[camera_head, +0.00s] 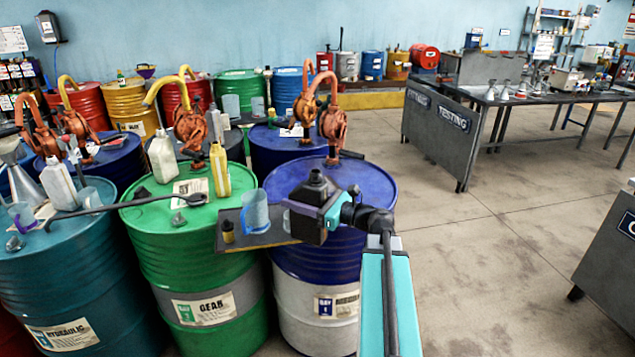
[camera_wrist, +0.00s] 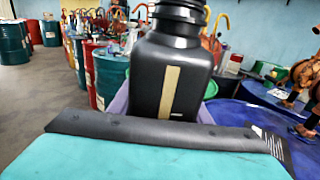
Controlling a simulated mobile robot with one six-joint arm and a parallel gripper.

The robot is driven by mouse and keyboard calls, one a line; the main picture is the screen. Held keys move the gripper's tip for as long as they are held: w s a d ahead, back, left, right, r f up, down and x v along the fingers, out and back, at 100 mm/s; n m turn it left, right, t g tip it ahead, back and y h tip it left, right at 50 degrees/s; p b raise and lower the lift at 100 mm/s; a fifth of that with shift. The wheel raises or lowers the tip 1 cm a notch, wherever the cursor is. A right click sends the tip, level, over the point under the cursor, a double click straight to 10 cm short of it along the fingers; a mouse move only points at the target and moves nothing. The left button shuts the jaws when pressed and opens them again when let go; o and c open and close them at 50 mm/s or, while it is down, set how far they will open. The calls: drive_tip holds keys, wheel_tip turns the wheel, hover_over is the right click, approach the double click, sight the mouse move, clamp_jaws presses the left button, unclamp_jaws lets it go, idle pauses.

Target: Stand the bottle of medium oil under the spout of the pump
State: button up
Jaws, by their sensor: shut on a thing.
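My gripper (camera_head: 322,207) is shut on a black square-shouldered bottle (camera_head: 313,215) with an open neck. The bottle is held upright, in front of and above the top of a blue drum (camera_head: 373,193) with a white lower half. In the wrist view the bottle (camera_wrist: 168,80) fills the middle and shows a tan strip on its side. A lavender finger shows on each side of it. An orange pump (camera_head: 332,125) with a curved pipe stands at the back of this drum. The bottle is apart from the pump. The label's wording is too blurred to read surely.
A small dark shelf (camera_head: 270,238) beside the bottle carries a clear blue jug (camera_head: 255,210) and a small dark jar (camera_head: 228,231). The green gear drum (camera_head: 150,215) at left holds a white bottle and a yellow bottle (camera_head: 220,170). Floor at right is open.

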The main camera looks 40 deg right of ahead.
drive_tip(key=a+f+n+g+y+b, duration=0.2)
drive_tip(key=a+f+b, duration=0.3)
drive_tip(key=a+f, duration=0.5)
drive_tip(key=a+f+n+g+y+b, duration=0.3)
drive_tip(key=a+f+b, duration=0.2)
drive_tip(key=a+f, duration=0.5)
drive_tip(key=a, duration=0.6)
drive_tip(key=shift+s+f+y, duration=0.15)
drive_tip(key=shift+f+y, duration=0.15)
drive_tip(key=shift+y, duration=0.1)
drive_tip(key=shift+a, duration=0.1)
